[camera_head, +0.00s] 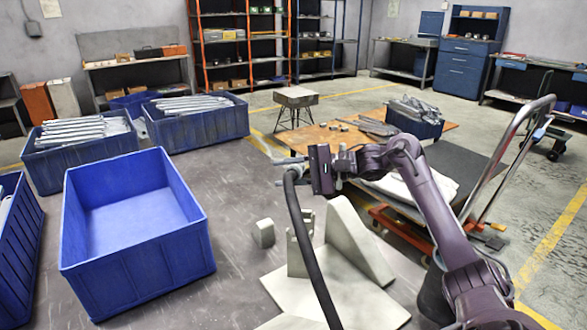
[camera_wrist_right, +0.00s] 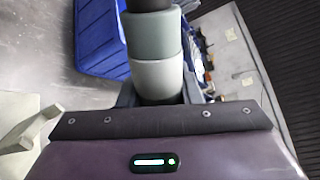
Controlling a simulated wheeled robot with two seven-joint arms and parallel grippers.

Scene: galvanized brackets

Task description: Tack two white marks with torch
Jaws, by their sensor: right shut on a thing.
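My right gripper (camera_head: 308,172) is shut on the torch (camera_head: 288,166), a grey body with a thick black hose (camera_head: 311,250) hanging down from it. In the right wrist view the torch's grey cylinder (camera_wrist_right: 157,62) stands between the fingers, which are mostly hidden. The gripper is above and behind a pale grey bracket with a flat base plate (camera_head: 300,294), a triangular gusset (camera_head: 358,238) and a small upright piece (camera_head: 303,243). The torch is apart from the bracket. I cannot make out white marks on it. My left gripper is not in view.
An empty blue crate (camera_head: 190,265) stands left of the bracket, with a small grey block (camera_head: 264,233) between them. Blue crates of metal parts (camera_head: 38,168) stand behind. A cart with a chrome handle (camera_head: 512,140) stands right of my arm.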

